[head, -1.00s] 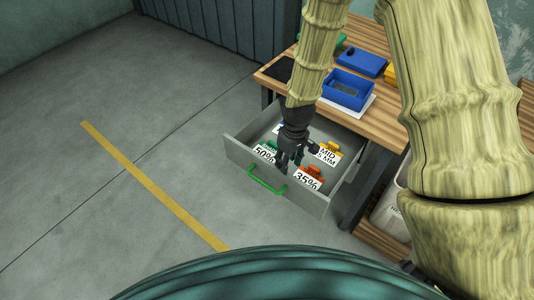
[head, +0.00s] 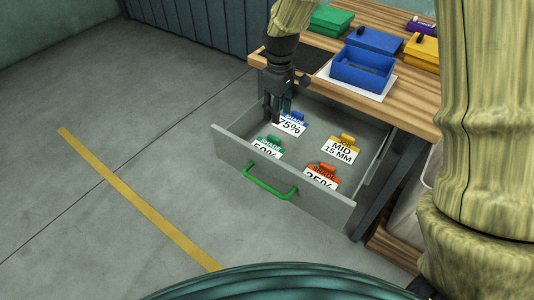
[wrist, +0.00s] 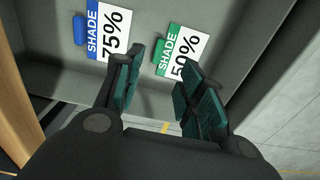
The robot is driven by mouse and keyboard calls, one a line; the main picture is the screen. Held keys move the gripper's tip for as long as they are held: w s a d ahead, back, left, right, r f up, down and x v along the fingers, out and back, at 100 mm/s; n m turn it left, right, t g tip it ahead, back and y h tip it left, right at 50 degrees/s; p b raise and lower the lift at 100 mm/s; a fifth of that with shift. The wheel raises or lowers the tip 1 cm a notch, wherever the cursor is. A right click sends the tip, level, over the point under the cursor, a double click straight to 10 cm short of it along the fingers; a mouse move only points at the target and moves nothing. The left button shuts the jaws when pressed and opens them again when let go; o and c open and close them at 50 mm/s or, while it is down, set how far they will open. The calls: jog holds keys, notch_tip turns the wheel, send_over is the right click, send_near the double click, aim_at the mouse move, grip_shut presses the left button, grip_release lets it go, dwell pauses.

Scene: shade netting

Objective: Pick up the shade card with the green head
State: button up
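The shade card with the green head (head: 268,147) lies in the open drawer (head: 317,188), near its front left, and reads 50%. It also shows in the wrist view (wrist: 180,50), just beyond the right finger, which hides part of its lower end. A blue-headed card (head: 291,123) reading 75% lies behind it, and shows at the left in the wrist view (wrist: 108,35). My gripper (head: 277,118) is open and empty over the drawer's left side, near the blue-headed and green-headed cards. In the wrist view its fingers (wrist: 155,82) are apart with nothing between them.
A yellow-headed card (head: 341,149) and an orange-headed card (head: 321,176) lie in the drawer's right half. The drawer has a green handle (head: 269,187). A blue bin (head: 362,71) and several boxes stand on the wooden bench (head: 315,87) above. The floor at left is clear.

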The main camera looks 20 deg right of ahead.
jog(key=shift+w+f+b, duration=0.65)
jog(key=shift+f+b, duration=0.05)
jog(key=shift+b, duration=0.15)
send_over(274, 138)
jog(key=f, duration=0.5)
jog(key=shift+w+d+f, duration=0.1)
jog(key=shift+w+d, duration=0.2)
jog(key=shift+w, duration=0.05)
jog(key=f, duration=0.4)
jog(key=shift+s+a+f+b, duration=0.15)
jog(key=shift+s+a+b, duration=0.15)
jog(key=shift+b, duration=0.1)
jog(key=shift+d+f, duration=0.1)
jog(key=shift+f, duration=0.4)
grip_shut()
